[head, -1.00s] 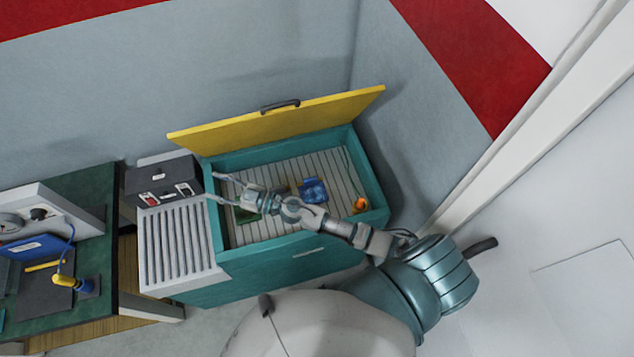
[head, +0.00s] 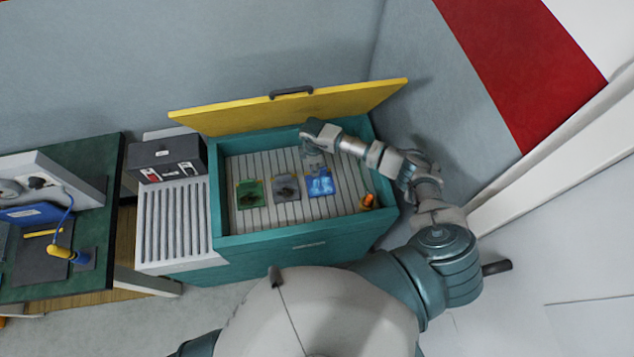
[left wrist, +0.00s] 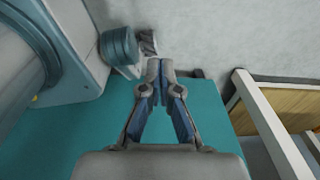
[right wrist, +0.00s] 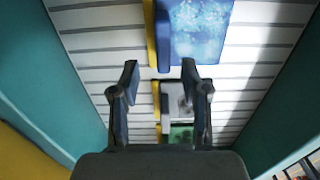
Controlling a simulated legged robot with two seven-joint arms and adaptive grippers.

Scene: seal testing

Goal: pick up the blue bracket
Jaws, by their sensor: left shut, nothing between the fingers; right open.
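The blue bracket (head: 320,184) lies on the slatted floor of the teal chest (head: 285,240), right of a grey piece (head: 287,187) and a green piece (head: 250,194). My right gripper (head: 312,152) is open and empty above the chest floor, just behind the blue bracket in the head view. In the right wrist view the blue bracket (right wrist: 200,28) lies beyond the open fingers (right wrist: 160,76), at the top, with a yellow strip on its left edge. My left gripper (left wrist: 160,70) is shut and empty in the left wrist view, in front of a teal surface; the head view does not show it.
The chest's yellow lid (head: 290,107) stands open at the back. An orange item (head: 368,202) sits in the chest's front right corner. A dark box (head: 165,158) and grey ribbed top (head: 175,230) are at the left, beside a green bench (head: 95,250).

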